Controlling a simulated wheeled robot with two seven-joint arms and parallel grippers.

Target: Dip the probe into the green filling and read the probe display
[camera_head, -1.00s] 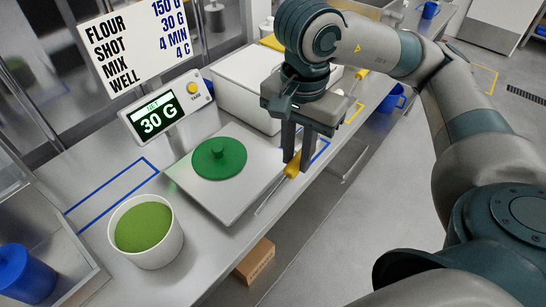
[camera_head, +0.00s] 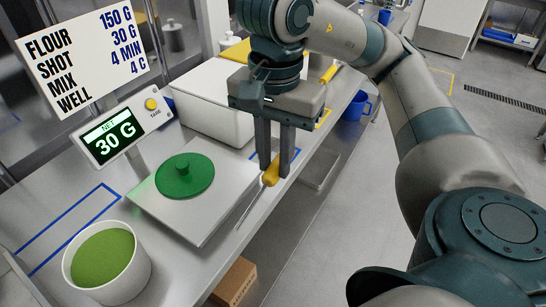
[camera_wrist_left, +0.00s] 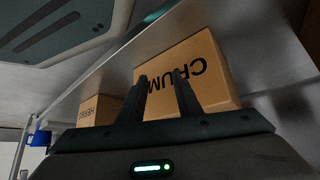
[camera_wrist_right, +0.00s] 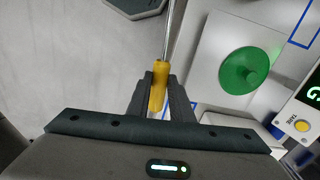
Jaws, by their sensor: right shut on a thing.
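The probe (camera_head: 271,173) has a yellow handle and a thin metal rod. My right gripper (camera_head: 273,170) is shut on the handle beside the scale's right edge, and the rod slants down to the left, clear of the tub. In the right wrist view the handle (camera_wrist_right: 158,95) is between the fingers. The green filling (camera_head: 103,257) is in a white tub (camera_head: 137,280) at the lower left. No reading on the probe shows. My left gripper (camera_wrist_left: 161,80) shows only in its wrist view, with an empty gap between its fingers, near a cardboard box (camera_wrist_left: 205,75).
A scale (camera_head: 210,222) carries a green knobbed disc (camera_head: 185,176); its display (camera_head: 112,137) reads 30 G. A white box (camera_head: 205,105) stands behind it. A sign (camera_head: 85,55) hangs above. A blue mug (camera_head: 355,107) is at the back. The counter's blue-outlined area is bare.

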